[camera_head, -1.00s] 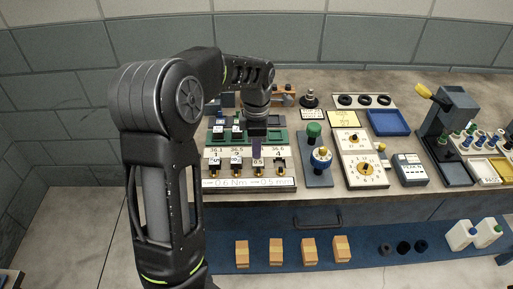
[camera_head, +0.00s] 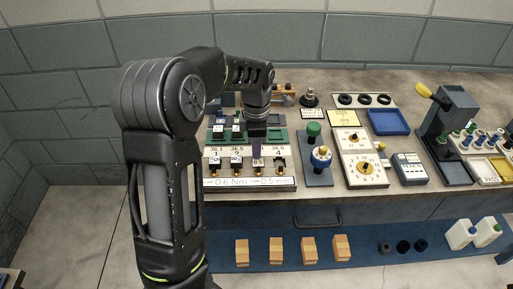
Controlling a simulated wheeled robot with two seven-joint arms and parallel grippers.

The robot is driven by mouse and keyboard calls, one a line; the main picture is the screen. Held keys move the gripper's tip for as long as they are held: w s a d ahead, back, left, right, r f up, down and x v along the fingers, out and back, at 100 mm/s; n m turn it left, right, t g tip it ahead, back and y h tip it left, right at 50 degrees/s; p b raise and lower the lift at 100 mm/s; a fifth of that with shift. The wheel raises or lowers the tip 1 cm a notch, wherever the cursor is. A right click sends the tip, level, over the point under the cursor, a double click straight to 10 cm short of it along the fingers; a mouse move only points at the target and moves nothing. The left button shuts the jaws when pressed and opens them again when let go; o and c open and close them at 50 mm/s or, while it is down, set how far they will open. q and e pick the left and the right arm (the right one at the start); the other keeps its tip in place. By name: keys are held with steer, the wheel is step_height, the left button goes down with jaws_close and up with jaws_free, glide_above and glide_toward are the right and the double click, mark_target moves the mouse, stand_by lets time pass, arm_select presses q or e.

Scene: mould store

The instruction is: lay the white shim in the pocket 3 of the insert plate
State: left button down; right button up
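The insert plate (camera_head: 250,183) is a pale board on the bench, with a row of pockets and number labels along it. My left gripper (camera_head: 257,140) points down over its third position from the left. The floor of pocket 3 is hidden. I cannot pick out a white shim with certainty. My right gripper is not in view.
A green rack (camera_head: 283,136) with small tagged pieces stands behind the plate. Right of it are a blue stand (camera_head: 318,174), a dial panel (camera_head: 366,173), a blue tray (camera_head: 388,121) and a grey press (camera_head: 452,114).

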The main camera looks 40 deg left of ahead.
arm_select(q)
steer(key=shift+f+b, duration=0.3)
steer(key=shift+f, duration=0.25)
steer(key=c, duration=1.6)
jaws_free()
steer(key=shift+o, duration=0.2)
steer(key=shift+c, duration=0.6)
steer(key=shift+c, duration=1.2)
steer(key=shift+r, duration=0.3)
steer(key=shift+r+p, duration=0.5)
steer(key=shift+p, duration=0.2)
steer(key=shift+r, duration=0.1)
